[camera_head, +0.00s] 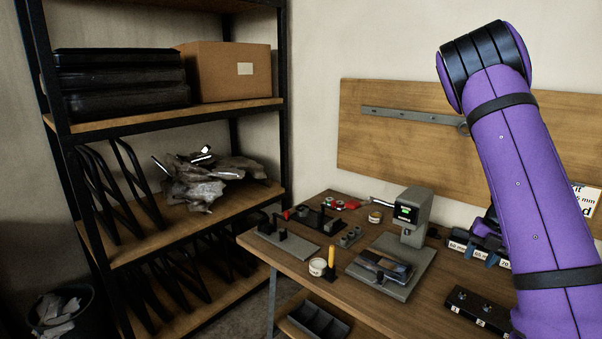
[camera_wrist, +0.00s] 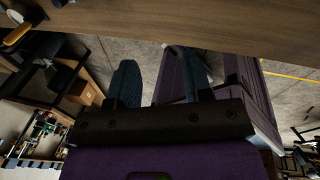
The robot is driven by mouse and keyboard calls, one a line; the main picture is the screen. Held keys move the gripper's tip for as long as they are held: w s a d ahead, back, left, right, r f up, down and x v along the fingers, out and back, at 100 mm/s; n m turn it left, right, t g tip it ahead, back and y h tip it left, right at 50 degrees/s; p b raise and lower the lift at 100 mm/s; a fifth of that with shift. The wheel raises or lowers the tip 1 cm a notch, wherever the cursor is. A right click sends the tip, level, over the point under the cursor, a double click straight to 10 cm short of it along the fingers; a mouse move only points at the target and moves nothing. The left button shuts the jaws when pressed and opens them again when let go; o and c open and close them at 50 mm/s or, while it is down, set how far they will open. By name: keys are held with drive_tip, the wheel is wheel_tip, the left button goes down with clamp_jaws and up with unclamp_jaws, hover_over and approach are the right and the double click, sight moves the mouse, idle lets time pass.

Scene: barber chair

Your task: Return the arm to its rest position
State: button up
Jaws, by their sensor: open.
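My purple arm (camera_head: 520,180) with black bands rises on the right in the head view, its elbow near the top. My gripper is hidden or too unclear to make out in the head view. In the wrist view my gripper (camera_wrist: 160,85) shows two dark teal fingers spread apart with nothing between them. Behind the fingers are grey floor and purple parts of my own body. A wooden surface edge (camera_wrist: 190,20) crosses the top of the wrist view, close to the fingertips; I cannot tell whether they touch it.
A black-framed shelf (camera_head: 150,118) stands left with a cardboard box (camera_head: 228,72). A bin (camera_head: 60,310) stands at lower left.

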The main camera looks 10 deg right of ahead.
drive_tip(key=s+a+r+n+t+y, duration=0.1)
drive_tip(key=s+a+r+n, duration=0.3)
drive_tip(key=a+r+n, duration=0.6)
drive_tip(key=s+a+r+n+y, duration=0.1)
drive_tip(key=s+a+r+n, duration=0.4)
drive_tip(key=a+r+n, duration=0.55)
drive_tip(key=s+a+r+n+t+h, duration=0.1)
drive_tip(key=s+a+r+n+h, duration=0.1)
drive_tip(key=s+n, duration=0.6)
drive_tip(key=s+a+r+n+t+h, duration=0.2)
drive_tip(key=s+r+n, duration=0.3)
drive_tip(key=s+n, duration=0.4)
drive_tip(key=a+n, duration=0.1)
drive_tip(key=n, duration=0.5)
drive_tip(key=shift+a, duration=0.3)
drive_tip(key=shift+d, duration=0.1)
